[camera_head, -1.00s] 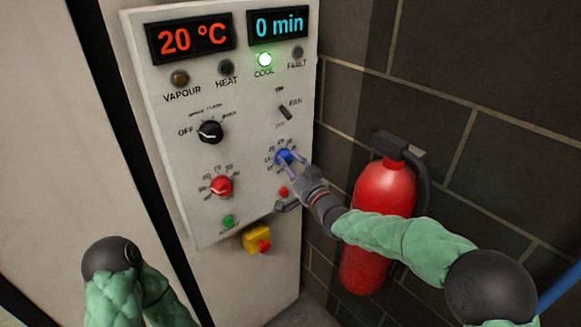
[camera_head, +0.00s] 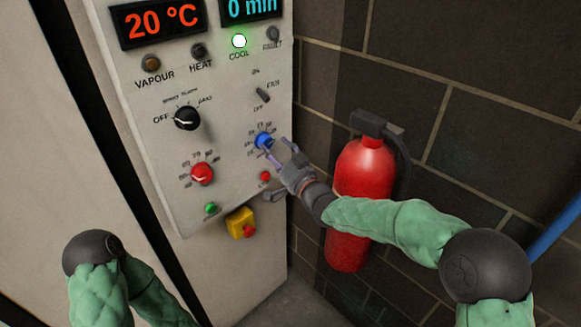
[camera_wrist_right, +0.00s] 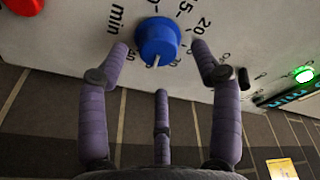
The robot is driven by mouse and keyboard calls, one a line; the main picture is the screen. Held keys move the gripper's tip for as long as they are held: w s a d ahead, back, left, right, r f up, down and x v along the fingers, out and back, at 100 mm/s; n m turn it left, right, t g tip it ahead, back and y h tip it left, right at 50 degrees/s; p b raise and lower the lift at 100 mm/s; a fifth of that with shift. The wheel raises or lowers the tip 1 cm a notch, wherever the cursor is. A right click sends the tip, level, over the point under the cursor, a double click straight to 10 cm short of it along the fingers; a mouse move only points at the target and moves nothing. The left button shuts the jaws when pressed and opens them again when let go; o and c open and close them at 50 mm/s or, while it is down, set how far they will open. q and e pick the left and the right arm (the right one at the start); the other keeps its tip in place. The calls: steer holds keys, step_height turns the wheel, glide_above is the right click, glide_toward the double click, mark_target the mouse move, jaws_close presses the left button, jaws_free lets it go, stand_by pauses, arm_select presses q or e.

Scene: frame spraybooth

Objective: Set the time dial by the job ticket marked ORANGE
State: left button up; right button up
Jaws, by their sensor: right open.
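The blue time dial (camera_head: 263,140) sits on the white control panel, right of the red dial. In the right wrist view the blue dial (camera_wrist_right: 157,40) is large, with a white pointer line on its lower side and printed numbers and "min" around it. The time display (camera_head: 250,9) reads 0 min, partly cut off. My right gripper (camera_head: 278,148) is open at the blue dial; in the wrist view its fingers (camera_wrist_right: 160,50) stand apart on either side, with gaps to the knob. No readable ORANGE ticket shows. My left gripper is out of view.
The red dial (camera_head: 202,173), black selector (camera_head: 187,118), fan switch (camera_head: 263,95) and yellow stop box (camera_head: 241,224) share the panel. A fire extinguisher (camera_head: 358,190) stands close by my right forearm. A small yellow-orange card (camera_wrist_right: 282,168) shows in the wrist view, its text unreadable.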

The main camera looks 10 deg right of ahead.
steer(key=v, duration=0.9)
steer(key=shift+s, duration=0.1)
